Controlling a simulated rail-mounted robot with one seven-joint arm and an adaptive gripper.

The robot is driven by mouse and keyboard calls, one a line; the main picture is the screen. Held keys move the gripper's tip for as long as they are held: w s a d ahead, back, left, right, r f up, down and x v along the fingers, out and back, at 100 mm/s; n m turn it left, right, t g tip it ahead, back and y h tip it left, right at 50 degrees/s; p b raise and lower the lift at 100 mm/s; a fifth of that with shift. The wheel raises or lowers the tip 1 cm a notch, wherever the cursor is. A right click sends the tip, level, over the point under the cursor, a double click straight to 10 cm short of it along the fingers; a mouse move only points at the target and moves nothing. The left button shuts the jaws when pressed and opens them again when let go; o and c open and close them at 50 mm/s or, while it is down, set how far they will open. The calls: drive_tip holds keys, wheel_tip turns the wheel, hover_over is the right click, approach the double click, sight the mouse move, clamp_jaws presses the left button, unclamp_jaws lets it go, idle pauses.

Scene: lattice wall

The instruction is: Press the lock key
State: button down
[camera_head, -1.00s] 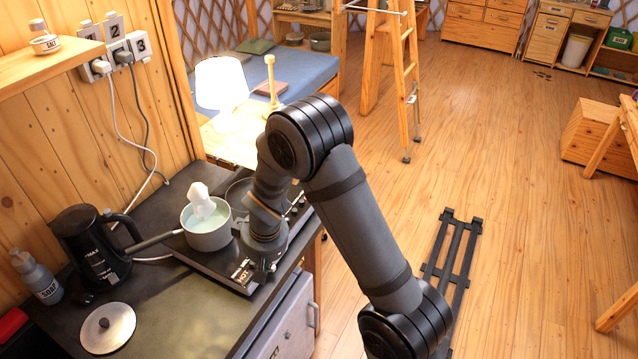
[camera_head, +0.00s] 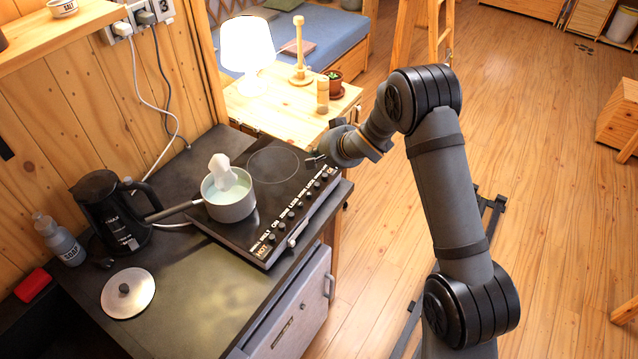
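The black hob (camera_head: 262,247) sits on the dark counter. Its front edge carries a strip of small keys (camera_head: 300,203) with white labels. The labels are too small to read surely, so I cannot tell which key is the lock key. My gripper (camera_head: 314,160) is at the far right end of this strip, low over the hob's back right corner. Its fingers are small and dark, and I cannot tell whether they are open or shut or whether they touch the hob.
A pot (camera_head: 229,202) with pale liquid and a white lump stands on the hob, its handle pointing left. A black kettle (camera_head: 112,213), soap bottle (camera_head: 62,242) and round lid (camera_head: 128,293) are to the left.

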sight(319, 185)
drive_tip(key=shift+w+d, duration=0.15)
drive_tip(key=shift+d, duration=0.1)
drive_tip(key=shift+a+f, duration=0.1)
drive_tip(key=shift+f, duration=0.05)
wheel_tip(319, 185, down, 9)
drive_tip(key=b, duration=0.8)
drive_tip(key=shift+r, duration=0.2)
drive_tip(key=shift+f, duration=0.1)
idle(0.8)
drive_tip(key=shift+f+b, duration=0.35)
drive_tip(key=shift+b, duration=0.15)
drive_tip(key=shift+f+b, duration=0.35)
drive_tip(key=shift+f, duration=0.05)
idle(0.5)
drive_tip(key=shift+r, duration=0.1)
drive_tip(key=shift+r+p, duration=0.75)
drive_tip(key=shift+p, duration=0.05)
